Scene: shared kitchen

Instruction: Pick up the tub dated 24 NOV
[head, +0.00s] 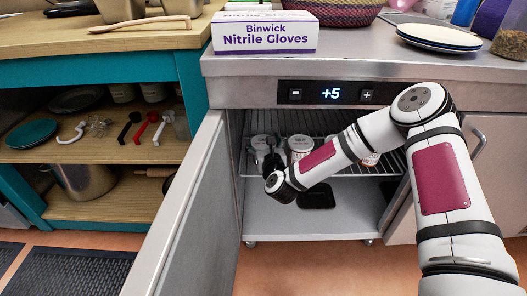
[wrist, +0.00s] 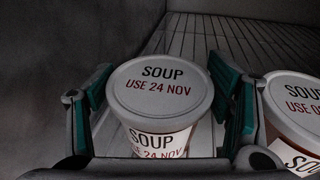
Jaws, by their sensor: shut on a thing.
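The tub dated 24 NOV (wrist: 160,110) is a white round tub with a lid reading "SOUP USE 24 NOV" in the wrist view. My gripper (wrist: 161,82) is shut on it, with one teal-padded finger on each side. In the head view my gripper (head: 270,160) reaches into the open fridge at the left of the wire shelf, and the held tub (head: 259,141) is partly hidden there. The tub looks upright. I cannot tell whether its base touches the shelf.
Another soup tub (wrist: 297,105) stands close to the right of my gripper; its date is cut off. The wire shelf (wrist: 250,45) is clear behind. The fridge wall is close on the left. The open fridge door (head: 185,205) stands left of my arm. A black item (head: 316,195) lies below.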

